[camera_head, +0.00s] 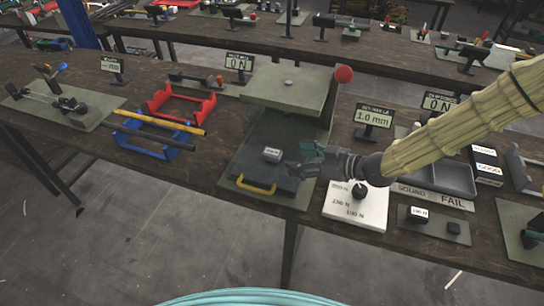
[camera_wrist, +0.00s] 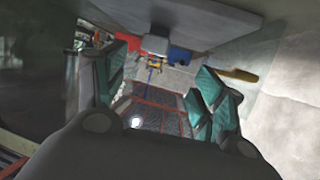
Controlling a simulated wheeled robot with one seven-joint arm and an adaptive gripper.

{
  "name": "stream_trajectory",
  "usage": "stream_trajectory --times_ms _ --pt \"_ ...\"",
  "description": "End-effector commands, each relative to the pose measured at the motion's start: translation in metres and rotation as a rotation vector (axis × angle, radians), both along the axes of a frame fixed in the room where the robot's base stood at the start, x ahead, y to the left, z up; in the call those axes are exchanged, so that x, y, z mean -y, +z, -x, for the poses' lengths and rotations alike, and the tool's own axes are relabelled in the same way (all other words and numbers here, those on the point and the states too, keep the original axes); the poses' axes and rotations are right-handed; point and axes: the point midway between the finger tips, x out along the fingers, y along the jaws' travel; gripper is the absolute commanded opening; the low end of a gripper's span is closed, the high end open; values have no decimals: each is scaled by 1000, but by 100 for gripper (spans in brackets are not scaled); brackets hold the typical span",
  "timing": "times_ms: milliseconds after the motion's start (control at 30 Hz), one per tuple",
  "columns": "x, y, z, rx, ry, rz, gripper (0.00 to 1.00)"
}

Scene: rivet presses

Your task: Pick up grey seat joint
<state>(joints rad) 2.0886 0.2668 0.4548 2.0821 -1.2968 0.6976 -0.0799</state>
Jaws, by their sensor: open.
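A small grey block with a pale labelled face (camera_head: 272,155) sits on the dark lower plate (camera_head: 258,180) of the press; it may be the grey seat joint, though I cannot tell for sure. My gripper (camera_head: 306,160) reaches into the press from the right, low over the plate and just right of the block. In the wrist view its two teal fingers (camera_wrist: 165,100) are spread apart, with nothing held between them. A pale grey block-like shape (camera_wrist: 155,45) shows beyond the fingertips there, dim and small.
The press's upper plate (camera_head: 285,88) hangs over the block and limits room above. A yellow handle (camera_head: 256,186) is at the plate's front. A white dial panel (camera_head: 355,207) lies below my arm. Red (camera_head: 181,103) and blue (camera_head: 150,140) cradles stand to the left.

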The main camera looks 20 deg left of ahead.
Motion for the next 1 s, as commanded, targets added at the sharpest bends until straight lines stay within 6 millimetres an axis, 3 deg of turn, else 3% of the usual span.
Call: stream_trajectory --times_ms 1000 --pt "-95 -29 -29 0 2 0 70"
